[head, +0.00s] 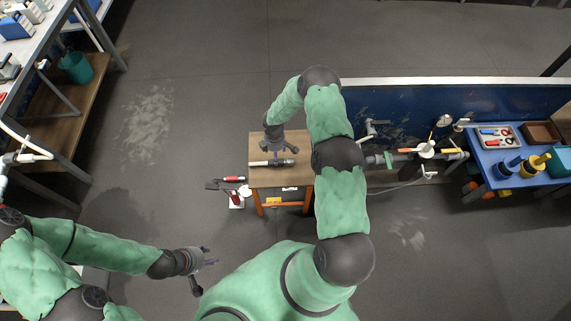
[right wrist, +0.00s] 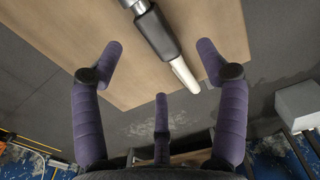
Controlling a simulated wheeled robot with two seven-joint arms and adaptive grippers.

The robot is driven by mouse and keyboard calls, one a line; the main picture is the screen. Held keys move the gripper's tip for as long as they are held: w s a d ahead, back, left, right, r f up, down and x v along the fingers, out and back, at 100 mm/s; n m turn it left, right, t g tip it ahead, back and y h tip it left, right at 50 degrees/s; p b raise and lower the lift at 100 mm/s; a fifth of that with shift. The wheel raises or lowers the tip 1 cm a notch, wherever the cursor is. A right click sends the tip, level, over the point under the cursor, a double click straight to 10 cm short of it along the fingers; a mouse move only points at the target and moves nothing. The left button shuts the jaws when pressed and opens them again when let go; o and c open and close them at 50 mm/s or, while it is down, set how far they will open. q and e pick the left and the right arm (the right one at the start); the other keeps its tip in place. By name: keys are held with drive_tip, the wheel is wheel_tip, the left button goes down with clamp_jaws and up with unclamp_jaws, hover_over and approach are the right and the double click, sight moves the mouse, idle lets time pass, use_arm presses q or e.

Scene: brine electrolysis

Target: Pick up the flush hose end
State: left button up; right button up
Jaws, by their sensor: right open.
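The flush hose end (head: 260,164) lies on the small wooden table (head: 295,178) in the head view. In the right wrist view the hose end (right wrist: 157,33) has a dark grey sleeve and a pale tip pointing down-right. My right gripper (head: 279,147) is over the table, just beside the hose end; the right wrist view shows its purple fingers (right wrist: 160,75) spread and empty, apart from the hose end. My left gripper (head: 212,262) is at the lower left of the head view, over the floor, with its fingers apart and empty.
A red-handled tool (head: 233,179) and a small red and white container (head: 236,200) are left of the wooden table. A blue panel (head: 385,100) stands behind it. A pipe with valves (head: 425,152) and a blue table (head: 505,170) are at right. The floor at left is open.

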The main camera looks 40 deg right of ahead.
sight(280, 163)
wheel_tip(280, 163, down, 2)
drive_tip(key=shift+f, duration=0.25)
drive_tip(key=f+b, duration=0.1)
drive_tip(key=f, duration=0.1)
drive_tip(key=w+f+b, duration=0.1)
drive_tip(key=f, duration=0.1)
drive_tip(key=shift+b, duration=0.4)
drive_tip(key=shift+f, duration=0.55)
drive_tip(key=shift+c, duration=0.3)
drive_tip(key=c, duration=1.3)
